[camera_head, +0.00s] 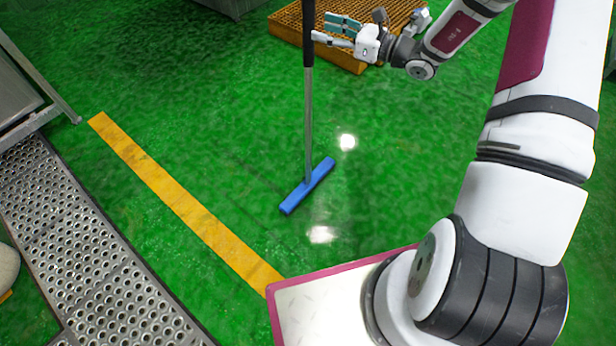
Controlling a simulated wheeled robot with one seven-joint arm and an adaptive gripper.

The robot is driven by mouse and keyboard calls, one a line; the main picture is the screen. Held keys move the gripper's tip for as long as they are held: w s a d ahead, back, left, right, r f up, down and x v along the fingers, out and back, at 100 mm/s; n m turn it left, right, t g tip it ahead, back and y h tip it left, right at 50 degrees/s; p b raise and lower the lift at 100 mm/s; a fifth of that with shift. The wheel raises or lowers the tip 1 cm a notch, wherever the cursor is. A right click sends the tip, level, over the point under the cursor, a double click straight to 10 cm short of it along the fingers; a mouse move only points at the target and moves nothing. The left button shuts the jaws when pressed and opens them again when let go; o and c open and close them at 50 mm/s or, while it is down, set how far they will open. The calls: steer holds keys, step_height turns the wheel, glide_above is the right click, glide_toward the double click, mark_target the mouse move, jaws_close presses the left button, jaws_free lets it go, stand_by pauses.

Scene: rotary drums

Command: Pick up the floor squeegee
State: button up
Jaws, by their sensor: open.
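The floor squeegee stands upright on the green floor, with a blue head (308,186) at the bottom, a grey metal pole (308,120) and a black grip (308,35) that runs out of the top of the picture. My gripper (330,32) is open, with its fingers pointing left at the height of the black grip. One finger tip appears close beside the grip. I cannot tell from this view whether the grip lies between the fingers or whether they touch it.
An orange grated platform (285,25) lies behind my gripper. A yellow line (180,200) crosses the floor at left, beside a perforated metal walkway (85,250) and a metal frame (25,95). The green floor around the blue head is clear.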

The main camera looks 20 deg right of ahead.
mark_target(308, 22)
steer(key=shift+r+b+x, duration=0.2)
steer(key=shift+b+x, duration=0.1)
steer(key=shift+x, duration=1.1)
steer(key=shift+r+b+x, duration=0.15)
steer(key=shift+b+x, duration=0.1)
steer(key=shift+x, duration=1.2)
jaws_close()
